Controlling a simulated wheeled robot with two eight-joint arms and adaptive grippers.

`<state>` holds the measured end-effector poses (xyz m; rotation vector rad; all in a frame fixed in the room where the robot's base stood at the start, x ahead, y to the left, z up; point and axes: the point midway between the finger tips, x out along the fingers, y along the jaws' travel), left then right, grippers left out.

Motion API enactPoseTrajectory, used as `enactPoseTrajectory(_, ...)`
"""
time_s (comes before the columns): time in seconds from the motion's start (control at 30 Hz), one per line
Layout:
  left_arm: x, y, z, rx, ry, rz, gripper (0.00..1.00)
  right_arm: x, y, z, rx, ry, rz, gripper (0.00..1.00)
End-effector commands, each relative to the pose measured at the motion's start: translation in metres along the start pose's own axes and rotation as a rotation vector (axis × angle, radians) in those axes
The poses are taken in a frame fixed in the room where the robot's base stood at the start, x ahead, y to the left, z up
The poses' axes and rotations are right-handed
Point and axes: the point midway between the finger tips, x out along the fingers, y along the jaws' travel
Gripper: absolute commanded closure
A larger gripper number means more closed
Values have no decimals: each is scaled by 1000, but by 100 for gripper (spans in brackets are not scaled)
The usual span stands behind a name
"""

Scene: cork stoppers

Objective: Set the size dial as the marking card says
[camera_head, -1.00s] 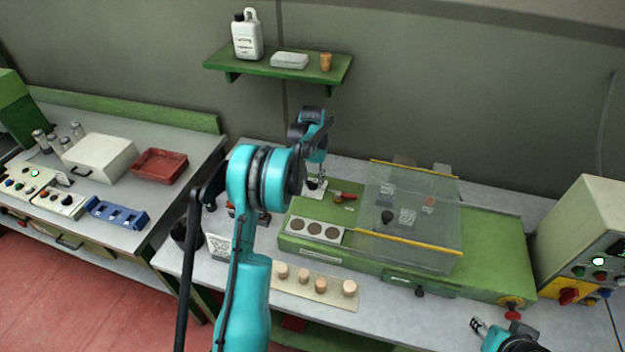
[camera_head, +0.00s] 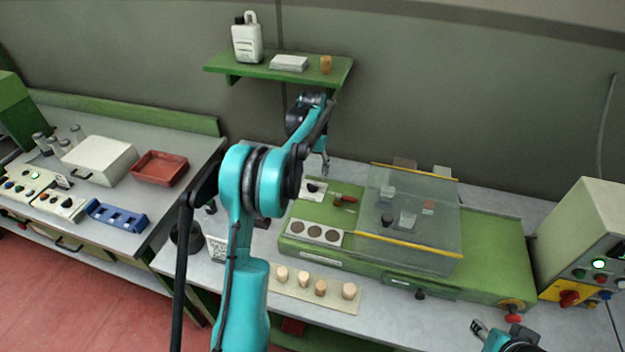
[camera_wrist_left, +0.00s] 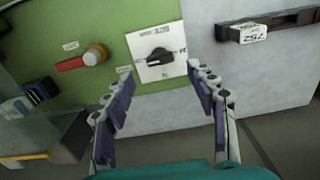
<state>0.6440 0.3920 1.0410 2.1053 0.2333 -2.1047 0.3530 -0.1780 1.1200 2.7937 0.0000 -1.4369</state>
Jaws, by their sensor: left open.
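The size dial is a black knob (camera_wrist_left: 158,57) on a white square plate, set on a green machine top; it also shows in the head view (camera_head: 314,189). Its pointed end faces left in the wrist view; the plate's printing is too blurred to read fully. My left gripper (camera_wrist_left: 160,88) is open and empty, its fingers apart on either side of the dial's near edge in the picture. In the head view the left gripper (camera_head: 325,168) is above and behind the dial. A white card with dark print (camera_head: 218,249) stands at the machine's left. My right gripper (camera_head: 479,326) is partly visible at bottom right.
A red-handled lever (camera_wrist_left: 82,61) sits beside the dial. A clear cover (camera_head: 415,215) with yellow edges stands over the green machine. A strip (camera_head: 300,291) with several corks lies in front. In the wrist view, a white block (camera_wrist_left: 247,33) reads 752.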

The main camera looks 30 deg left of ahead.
Motion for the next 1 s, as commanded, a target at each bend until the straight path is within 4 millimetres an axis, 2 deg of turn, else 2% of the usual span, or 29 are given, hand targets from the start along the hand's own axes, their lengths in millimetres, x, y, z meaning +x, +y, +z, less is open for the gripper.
enactPoseTrajectory(0.1, -27, 0, 0, 0, 0, 0, 43, 0, 0, 0, 0, 0, 0, 60)
enactPoseTrajectory(0.33, -58, 0, 0, 0, 0, 0, 43, 0, 0, 0, 0, 0, 0, 60)
enactPoseTrajectory(0.5, -65, 0, 0, 0, 0, 0, 43, 0, 0, 0, 0, 0, 0, 60)
enactPoseTrajectory(1.0, -66, 2, 2, 2, 4, 0, 43, 1, 0, 0, 0, 0, 0, 60)
